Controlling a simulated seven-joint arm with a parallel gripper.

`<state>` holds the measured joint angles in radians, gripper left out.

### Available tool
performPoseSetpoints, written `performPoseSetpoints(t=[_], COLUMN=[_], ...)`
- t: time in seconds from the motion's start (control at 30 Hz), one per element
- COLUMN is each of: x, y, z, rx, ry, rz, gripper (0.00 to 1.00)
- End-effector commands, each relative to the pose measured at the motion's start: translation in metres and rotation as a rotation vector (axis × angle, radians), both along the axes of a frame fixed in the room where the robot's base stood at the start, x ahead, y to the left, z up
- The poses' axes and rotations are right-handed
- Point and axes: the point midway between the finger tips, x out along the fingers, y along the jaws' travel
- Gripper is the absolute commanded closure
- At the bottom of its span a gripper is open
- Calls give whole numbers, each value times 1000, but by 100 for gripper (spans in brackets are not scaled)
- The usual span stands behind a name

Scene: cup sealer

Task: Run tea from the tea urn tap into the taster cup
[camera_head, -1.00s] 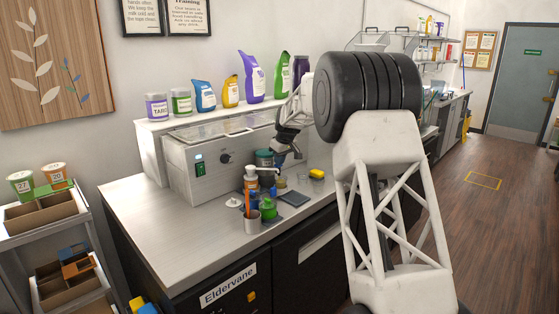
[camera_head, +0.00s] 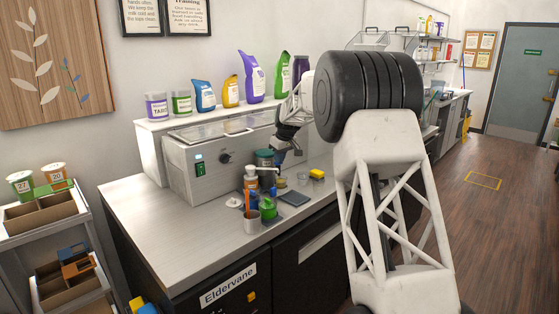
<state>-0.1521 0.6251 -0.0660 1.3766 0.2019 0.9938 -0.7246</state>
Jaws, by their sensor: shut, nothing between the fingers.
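My gripper (camera_head: 279,158) is small and dark in the picture. It is shut and empty, pointing down at the front of the white machine, just right of a teal-topped container (camera_head: 264,158). That container may be the tea urn; a pale spout-like part (camera_head: 266,169) shows in front of it, but I cannot tell whether it is the tap. A small yellowish cup (camera_head: 281,183) stands on the counter below and may be the taster cup. I cannot tell what is in it. Whether my gripper touches anything is too small to tell.
The white machine (camera_head: 190,168) stands behind. A grey cup with an orange stick (camera_head: 251,222), a green-lidded item (camera_head: 268,209), a dark flat pad (camera_head: 294,198) and a yellow block (camera_head: 317,174) crowd the counter. The counter's left part (camera_head: 160,225) is clear.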

Motion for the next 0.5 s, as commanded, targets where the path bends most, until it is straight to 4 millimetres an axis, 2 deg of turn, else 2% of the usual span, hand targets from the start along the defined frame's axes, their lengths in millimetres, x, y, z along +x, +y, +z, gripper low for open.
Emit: performPoseSetpoints(t=[0.1,0.5], x=[1,-13], y=[0,-14], z=[25,94], rx=[2,3], ry=[-11,-17], rz=[0,0], gripper=[100,100])
